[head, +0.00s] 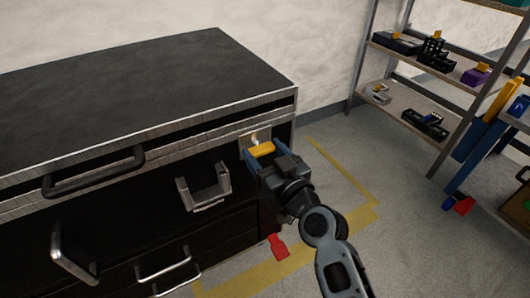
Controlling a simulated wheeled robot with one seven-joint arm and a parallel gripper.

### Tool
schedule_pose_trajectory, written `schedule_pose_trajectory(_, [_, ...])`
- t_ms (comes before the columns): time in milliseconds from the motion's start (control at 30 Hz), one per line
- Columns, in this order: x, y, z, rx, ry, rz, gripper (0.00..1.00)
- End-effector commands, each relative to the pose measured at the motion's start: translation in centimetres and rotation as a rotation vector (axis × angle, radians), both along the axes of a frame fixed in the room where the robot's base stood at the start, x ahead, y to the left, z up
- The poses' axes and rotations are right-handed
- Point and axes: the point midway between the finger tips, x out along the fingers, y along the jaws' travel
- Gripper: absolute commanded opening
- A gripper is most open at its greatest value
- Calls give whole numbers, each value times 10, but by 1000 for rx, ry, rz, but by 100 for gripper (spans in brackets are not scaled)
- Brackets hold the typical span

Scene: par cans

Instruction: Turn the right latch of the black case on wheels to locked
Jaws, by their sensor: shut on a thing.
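The black case (150,75) fills the left of the head view, with a metal-edged top and handles on its front. Its right latch (262,149) shows as a yellow tab below a small bright metal plate (254,136) near the front right corner. My gripper (263,153) is at this corner, its blue fingers on either side of the yellow tab, shut on it. The fingers and wrist hide the lower part of the latch, and I cannot tell the latch's exact angle. The case's wheels are not clearly seen.
A dark bar handle (95,172) and a metal bracket (204,187) stick out from the case front. A red tab (278,246) is low by its right corner. Shelves (440,85) with small items stand at the right. Yellow-taped floor (345,175) between is clear.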

Motion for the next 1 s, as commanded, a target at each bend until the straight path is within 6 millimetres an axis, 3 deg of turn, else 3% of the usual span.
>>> schedule_pose_trajectory(467, [1, 0, 1, 126, 83, 0, 38])
schedule_pose_trajectory(1000, [3, -1, 2, 540, 360, 1, 38])
